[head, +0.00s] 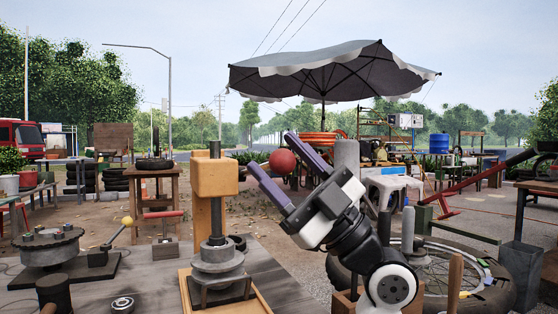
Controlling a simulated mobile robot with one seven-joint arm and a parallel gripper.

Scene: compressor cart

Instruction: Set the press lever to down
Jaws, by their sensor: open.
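The press (214,178) stands on the table at centre-left, with a wooden block on a post, a dark vertical shaft and round grey parts below. A red ball (282,163) shows right of the block, at about its height; it looks like the lever's knob, but no rod is visible. My gripper (271,152) is open, with its two purple fingers pointing up and left. The ball appears between the fingers in the picture; I cannot tell its depth or whether they touch. My fingers and hand may hide the lever's rod.
A short lever with a yellow knob (127,221) stands tilted on the table's left, by a grey round flange (49,248). A small ring (122,304) lies at the front. A tyre (470,290) lies at right. The table (150,275) has clear room left of the press.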

